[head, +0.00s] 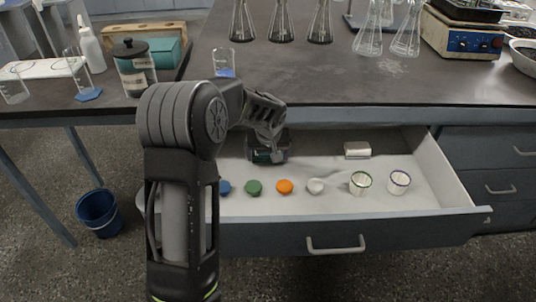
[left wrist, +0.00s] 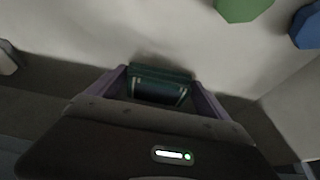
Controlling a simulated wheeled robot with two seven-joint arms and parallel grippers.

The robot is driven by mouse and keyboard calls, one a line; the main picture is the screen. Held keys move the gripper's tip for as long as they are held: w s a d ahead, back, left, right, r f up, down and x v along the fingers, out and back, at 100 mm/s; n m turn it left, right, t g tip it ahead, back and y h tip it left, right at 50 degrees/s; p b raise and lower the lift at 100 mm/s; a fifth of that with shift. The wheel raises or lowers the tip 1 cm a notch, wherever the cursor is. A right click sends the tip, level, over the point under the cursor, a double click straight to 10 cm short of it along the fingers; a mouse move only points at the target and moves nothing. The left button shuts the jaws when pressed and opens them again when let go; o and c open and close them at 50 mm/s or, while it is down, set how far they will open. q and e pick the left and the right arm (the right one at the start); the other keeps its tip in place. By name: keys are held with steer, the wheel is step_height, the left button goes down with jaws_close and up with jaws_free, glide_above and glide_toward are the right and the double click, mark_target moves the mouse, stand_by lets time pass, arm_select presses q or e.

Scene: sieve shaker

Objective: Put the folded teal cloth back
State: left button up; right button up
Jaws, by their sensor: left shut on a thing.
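The folded teal cloth (head: 267,155) looks dark and small at the back left of the open drawer. My left gripper (head: 268,143) is shut on it, reaching down into the drawer from above. In the left wrist view the cloth (left wrist: 158,88) shows between the two fingers, dark with paler stripes near its edges. Its underside is hidden, and I cannot tell whether it touches the drawer floor. My right gripper is not in view.
The open drawer (head: 420,217) holds blue, green (head: 253,187), orange (head: 284,186) and white caps, two white cups (head: 398,182) and a small pale block (head: 357,150). Glassware stands on the bench above.

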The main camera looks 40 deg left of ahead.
arm_select(q)
steer(key=o, duration=1.2)
steer(key=shift+o, duration=0.2)
steer(key=shift+r+p, duration=0.25)
steer(key=shift+p, duration=0.05)
steer(key=p+v, duration=0.2)
steer(key=v, duration=0.9)
steer(key=shift+s+d+r, duration=0.15)
steer(key=shift+d+r, duration=0.05)
steer(key=shift+r, duration=0.1)
